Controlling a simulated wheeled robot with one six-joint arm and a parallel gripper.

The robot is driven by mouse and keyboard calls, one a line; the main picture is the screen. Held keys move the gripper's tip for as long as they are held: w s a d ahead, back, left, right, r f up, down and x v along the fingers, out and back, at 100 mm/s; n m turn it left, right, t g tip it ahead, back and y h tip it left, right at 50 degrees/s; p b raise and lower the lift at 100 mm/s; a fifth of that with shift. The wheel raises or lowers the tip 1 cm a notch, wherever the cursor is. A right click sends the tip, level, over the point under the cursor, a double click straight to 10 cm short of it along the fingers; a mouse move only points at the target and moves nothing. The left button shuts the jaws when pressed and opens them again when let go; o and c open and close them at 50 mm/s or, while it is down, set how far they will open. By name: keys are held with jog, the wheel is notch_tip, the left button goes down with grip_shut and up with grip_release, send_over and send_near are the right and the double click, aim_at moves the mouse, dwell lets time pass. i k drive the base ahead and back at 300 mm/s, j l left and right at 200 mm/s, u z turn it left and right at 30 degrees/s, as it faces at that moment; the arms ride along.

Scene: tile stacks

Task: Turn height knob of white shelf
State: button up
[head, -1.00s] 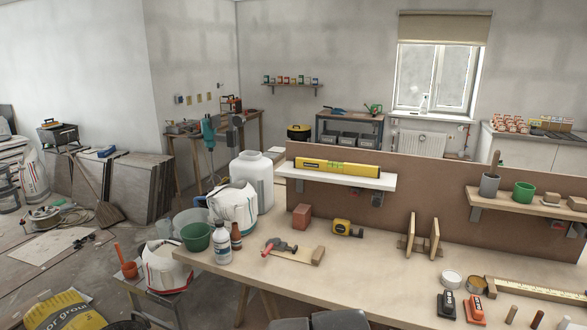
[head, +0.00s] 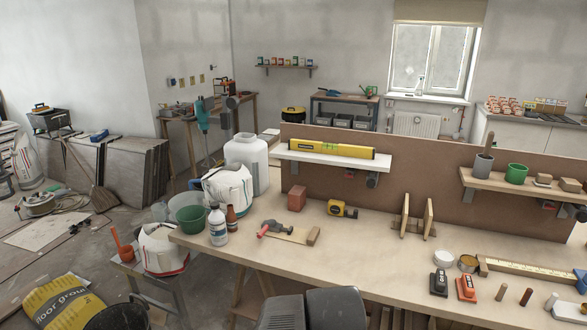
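The white shelf (head: 330,162) is fixed to the brown upright board at the back of the workbench. A yellow spirit level (head: 332,148) lies on it. Below the shelf's right part is a dark bracket or knob (head: 372,181), with a small red part (head: 350,175) to its left. They are too small to tell which is the height knob. My gripper is not seen; only dark grey parts, probably of my own arm, show at the bottom middle edge.
The workbench (head: 370,240) holds a brick (head: 297,198), a yellow tape measure (head: 342,209), a red-handled clamp (head: 275,229), bottles, and a wooden stand (head: 417,217). A second, wooden shelf (head: 520,187) is at right. The bench front is clear in the middle.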

aim_at(371, 183)
jog(key=i+l+u, duration=0.1)
jog(key=l, duration=0.3)
jog(key=i+l+u, duration=0.1)
jog(key=l, duration=0.3)
jog(key=i+l, duration=0.2)
jog(key=l, duration=0.25)
jog(key=i+l+u, duration=0.15)
jog(key=l, duration=0.25)
